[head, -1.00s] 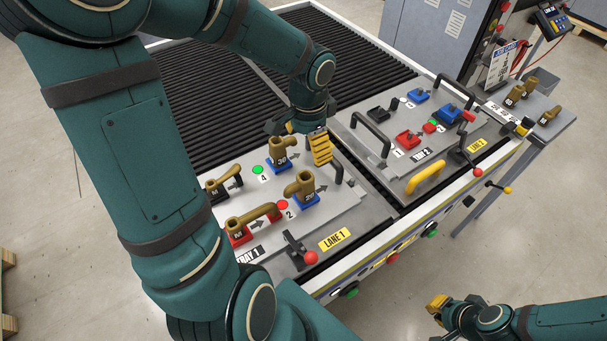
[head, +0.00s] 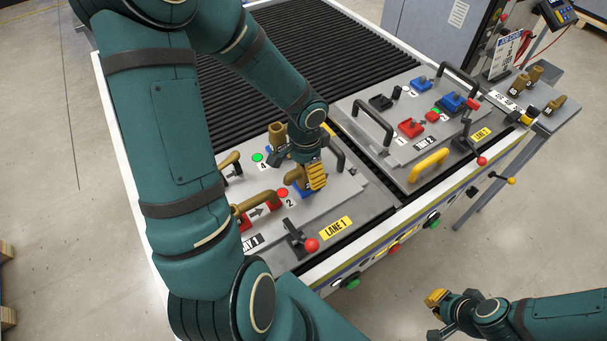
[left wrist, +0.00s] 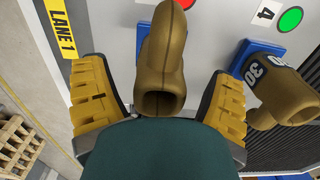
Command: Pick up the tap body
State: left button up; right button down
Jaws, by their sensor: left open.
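A brass-brown tap body (head: 293,180) stands in a blue holder at the front right of Tray 1, partly hidden by my left gripper (head: 312,178). In the left wrist view this tap body (left wrist: 163,60) lies between the two yellow fingers of my left gripper (left wrist: 158,100), which are apart on either side of it. Gaps show between the fingers and the brass. A second tap body (head: 277,134), marked 30 in the left wrist view (left wrist: 285,92), stands behind it in another blue holder. My right gripper (head: 437,301) is off the bench at lower right, its fingers too small to judge.
A brass tap (head: 262,201) in a red holder stands left on Tray 1. A red-knobbed clamp lever (head: 300,241) is in front. Tray 2 (head: 400,150) on the right holds red, blue and black fixtures and handles. Several brass parts (head: 535,75) stand on the side shelf.

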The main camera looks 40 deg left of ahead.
pick_arm(q)
jog(key=shift+f, duration=0.45)
jog(key=shift+r, duration=0.1)
jog(key=c, duration=1.4)
notch_tip(320, 180, up, 10)
jog(key=shift+p, duration=1.2)
